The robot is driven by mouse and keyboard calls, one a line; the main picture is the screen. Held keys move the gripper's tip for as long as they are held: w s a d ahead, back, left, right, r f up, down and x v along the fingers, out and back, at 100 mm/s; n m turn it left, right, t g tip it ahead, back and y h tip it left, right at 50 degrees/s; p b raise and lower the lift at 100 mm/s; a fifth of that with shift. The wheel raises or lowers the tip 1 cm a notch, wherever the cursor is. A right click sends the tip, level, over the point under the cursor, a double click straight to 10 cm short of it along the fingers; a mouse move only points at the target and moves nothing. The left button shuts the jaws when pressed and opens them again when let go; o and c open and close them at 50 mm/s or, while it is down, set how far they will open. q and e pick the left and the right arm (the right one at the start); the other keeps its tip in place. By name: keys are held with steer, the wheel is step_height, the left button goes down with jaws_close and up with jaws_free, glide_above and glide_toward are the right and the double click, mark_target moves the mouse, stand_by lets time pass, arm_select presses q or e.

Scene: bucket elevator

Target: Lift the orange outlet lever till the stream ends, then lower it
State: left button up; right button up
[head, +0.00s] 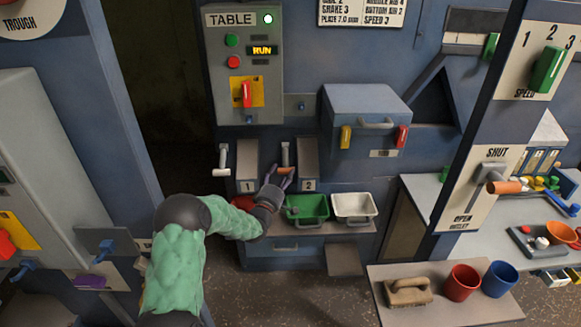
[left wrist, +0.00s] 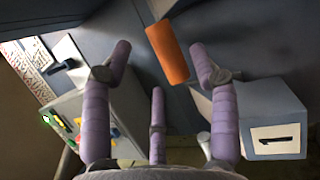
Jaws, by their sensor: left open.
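A small lever with an orange handle (head: 285,170) hangs on the wall between the chutes marked 1 and 2. My left gripper (head: 279,181) is at this handle and open. In the left wrist view the orange handle (left wrist: 168,53) lies between and beyond the spread purple fingers, with no clear contact. The chute marked 1 (left wrist: 262,118) is right of the fingers there. Another orange-handled lever (head: 503,187) is on the SHUT/OPEN OUTLET panel at the right. I cannot make out a stream. My right gripper is not in view.
A green pan (head: 307,208) and a white pan (head: 354,207) stand on the shelf below the chutes. A red container (head: 240,226) is partly hidden by my left arm. A white-handled lever (head: 221,160) hangs left of chute 1. The panel post stands at the right.

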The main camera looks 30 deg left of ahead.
mark_target(285, 169)
arm_select(q)
steer(key=shift+b+x, duration=0.75)
steer(key=shift+x, duration=2.2)
